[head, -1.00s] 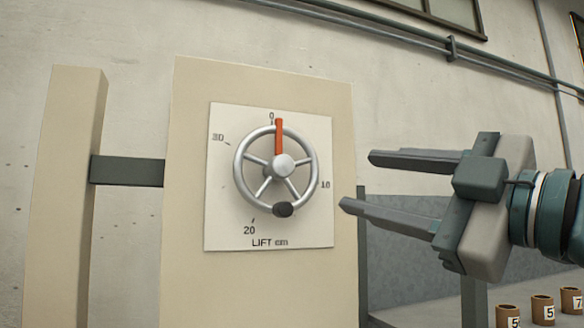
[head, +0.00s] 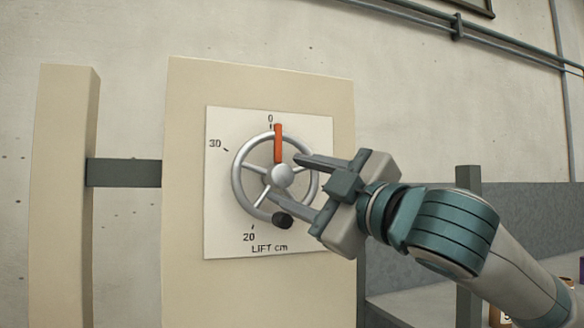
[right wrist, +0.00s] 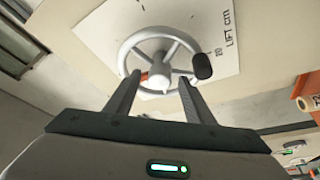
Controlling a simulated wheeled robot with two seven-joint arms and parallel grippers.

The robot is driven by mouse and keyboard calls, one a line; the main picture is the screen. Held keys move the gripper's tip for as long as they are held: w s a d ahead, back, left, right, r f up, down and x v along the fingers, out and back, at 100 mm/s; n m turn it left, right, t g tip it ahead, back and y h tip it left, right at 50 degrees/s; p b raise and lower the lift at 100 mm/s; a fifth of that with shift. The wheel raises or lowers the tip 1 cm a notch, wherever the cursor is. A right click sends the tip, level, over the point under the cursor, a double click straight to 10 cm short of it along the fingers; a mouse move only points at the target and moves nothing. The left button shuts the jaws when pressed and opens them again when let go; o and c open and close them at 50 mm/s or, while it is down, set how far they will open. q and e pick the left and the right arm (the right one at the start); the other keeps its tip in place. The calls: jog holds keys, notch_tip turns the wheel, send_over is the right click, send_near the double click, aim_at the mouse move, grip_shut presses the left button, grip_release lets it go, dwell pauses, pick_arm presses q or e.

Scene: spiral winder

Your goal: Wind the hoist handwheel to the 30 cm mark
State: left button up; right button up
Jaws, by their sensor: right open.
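The silver handwheel (head: 241,195) is mounted on a white dial plate (head: 224,232) marked 0, 30, 20 and "LIFT cm". Its orange pointer (head: 278,145) points up, close to the 0 mark. A black knob (head: 282,221) sits at the bottom of the rim. My right gripper (head: 284,178) is open in front of the wheel's right half, its fingers on either side of the hub's height and covering the 10 mark. In the right wrist view, the open fingers (right wrist: 154,92) reach toward the hub (right wrist: 159,75), with the knob (right wrist: 203,66) at the right. Contact cannot be told. My left gripper is not in view.
The plate is on a beige panel (head: 190,285), joined by a dark bar (head: 124,172) to a beige post (head: 62,200) at the left. A dark post (head: 468,182) and a low grey wall (head: 530,205) stand at the right.

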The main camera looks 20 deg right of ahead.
jog(key=shift+w+a+r, duration=0.1)
jog(key=shift+w+a, duration=0.1)
jog(key=shift+w, duration=0.25)
grip_shut()
